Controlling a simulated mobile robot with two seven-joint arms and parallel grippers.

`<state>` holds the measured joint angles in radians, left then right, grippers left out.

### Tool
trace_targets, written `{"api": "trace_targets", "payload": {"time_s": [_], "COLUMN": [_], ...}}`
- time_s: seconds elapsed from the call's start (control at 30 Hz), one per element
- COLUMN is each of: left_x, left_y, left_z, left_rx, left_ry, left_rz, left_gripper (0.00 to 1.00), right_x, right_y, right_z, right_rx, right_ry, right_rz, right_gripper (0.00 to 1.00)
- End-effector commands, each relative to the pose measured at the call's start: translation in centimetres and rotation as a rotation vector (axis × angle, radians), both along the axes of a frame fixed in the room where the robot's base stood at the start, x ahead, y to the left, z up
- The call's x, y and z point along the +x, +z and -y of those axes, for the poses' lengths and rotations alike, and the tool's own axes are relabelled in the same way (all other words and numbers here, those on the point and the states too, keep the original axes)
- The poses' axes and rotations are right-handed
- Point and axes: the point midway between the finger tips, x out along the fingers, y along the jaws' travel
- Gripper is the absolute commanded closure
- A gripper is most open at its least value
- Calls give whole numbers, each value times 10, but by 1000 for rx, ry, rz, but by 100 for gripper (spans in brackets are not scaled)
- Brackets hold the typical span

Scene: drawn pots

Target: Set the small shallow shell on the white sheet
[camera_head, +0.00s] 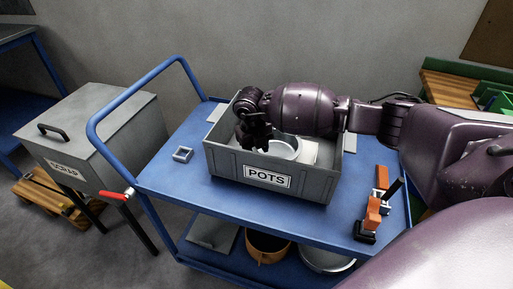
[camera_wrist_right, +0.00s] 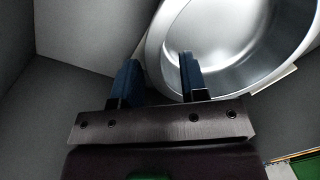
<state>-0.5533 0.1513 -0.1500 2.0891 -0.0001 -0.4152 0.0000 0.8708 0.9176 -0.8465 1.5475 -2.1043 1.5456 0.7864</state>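A round, shallow, shiny metal shell (camera_head: 283,148) sits inside the grey crate marked POTS (camera_head: 224,167). A white sheet (camera_head: 308,152) shows beside it, and a pale corner (camera_wrist_right: 290,77) shows past the shell's rim in the right wrist view. I cannot tell how far the sheet runs under the shell. My right gripper (camera_head: 254,142) is down in the crate at the shell's left side. In the right wrist view its two blue fingers (camera_wrist_right: 158,75) are apart, with the near wall of the shell (camera_wrist_right: 240,40) between and beyond them. My left gripper is out of view.
The crate stands on a blue trolley (camera_head: 185,190) and its walls surround the gripper. A small grey square part (camera_head: 182,154) lies left of the crate. An orange and black clamp-like tool (camera_head: 374,212) stands at right. A grey scrap bin (camera_head: 95,120) is further left.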

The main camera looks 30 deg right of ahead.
Motion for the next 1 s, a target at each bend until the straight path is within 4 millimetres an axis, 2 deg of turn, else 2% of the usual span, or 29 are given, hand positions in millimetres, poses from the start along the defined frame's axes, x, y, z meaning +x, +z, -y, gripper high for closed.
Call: {"api": "trace_targets", "payload": {"time_s": [0.23, 0.37, 0.8, 1.0], "left_x": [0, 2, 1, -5], "left_y": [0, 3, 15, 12], "left_z": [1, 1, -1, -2], "left_rx": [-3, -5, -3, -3], "left_ry": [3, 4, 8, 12], "left_rz": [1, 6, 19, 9], "left_gripper": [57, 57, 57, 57], "right_x": [0, 0, 2, 2], "right_y": [1, 11, 93, 120], "right_z": [0, 0, -9, -12], "right_rx": [0, 1, 0, 0], "right_ry": [0, 0, 1, 0], "right_rz": [0, 3, 6, 4], "right_gripper": [61, 61, 61, 61]}}
